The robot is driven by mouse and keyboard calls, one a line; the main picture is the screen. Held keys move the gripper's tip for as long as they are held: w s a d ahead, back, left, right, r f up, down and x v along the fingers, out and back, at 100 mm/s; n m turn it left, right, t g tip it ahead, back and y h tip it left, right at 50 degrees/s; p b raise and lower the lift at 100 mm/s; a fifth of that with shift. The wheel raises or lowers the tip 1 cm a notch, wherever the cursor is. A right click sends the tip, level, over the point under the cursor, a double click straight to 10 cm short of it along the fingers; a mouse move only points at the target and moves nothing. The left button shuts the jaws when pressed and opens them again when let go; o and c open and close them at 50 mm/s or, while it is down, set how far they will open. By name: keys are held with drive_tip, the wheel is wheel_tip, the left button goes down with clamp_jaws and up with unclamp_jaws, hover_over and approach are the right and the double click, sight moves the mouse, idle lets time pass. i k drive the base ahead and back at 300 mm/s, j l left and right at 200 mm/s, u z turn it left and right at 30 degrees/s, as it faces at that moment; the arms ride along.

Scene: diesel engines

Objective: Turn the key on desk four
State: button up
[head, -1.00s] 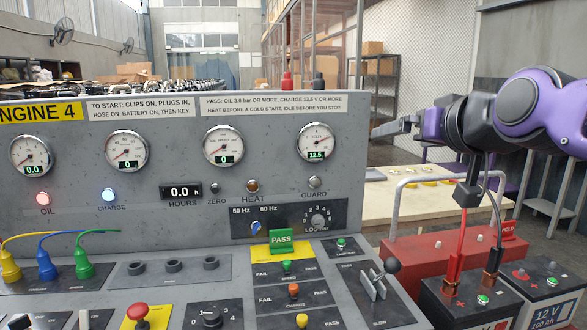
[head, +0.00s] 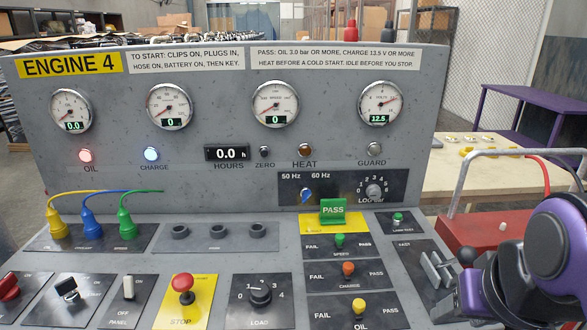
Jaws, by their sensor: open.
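Desk four is the grey console marked ENGINE 4 (head: 69,65). What looks like the key (head: 67,290), a small dark and silver piece, stands in a black plate at the lower left. A red knob (head: 8,287) is left of it and a white PANEL switch (head: 128,288) is right of it. The oil lamp (head: 86,155) glows red and the charge lamp (head: 151,154) glows blue-white. My gripper (head: 456,302) is at the lower right by the throttle lever, far right of the key and apart from it. It is open; its fingers are hard to make out.
A red stop button (head: 183,284) and a LOAD knob (head: 260,291) stand between key and gripper. Yellow, blue and green plugs (head: 92,222) with cables rise behind the key. A lever (head: 437,268) stands beside my gripper. A red box (head: 490,240) is at the right.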

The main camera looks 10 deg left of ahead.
sight(66, 288)
drive_tip(key=u, duration=2.25)
drive_tip(key=i+j+z, duration=0.15)
drive_tip(key=z, duration=0.25)
drive_tip(key=i+j+z, duration=0.15)
drive_tip(key=j+z, duration=0.15)
drive_tip(key=z, duration=0.15)
drive_tip(key=i+j+z, duration=0.15)
drive_tip(key=j, duration=0.35)
drive_tip(key=i+j+z, duration=0.1)
drive_tip(key=j, duration=0.45)
drive_tip(key=i+j+z, duration=0.15)
drive_tip(key=j, duration=0.35)
drive_tip(key=i+j+z, duration=0.1)
drive_tip(key=j, duration=0.45)
drive_tip(key=l+z, duration=0.1)
drive_tip(key=i+l, duration=0.05)
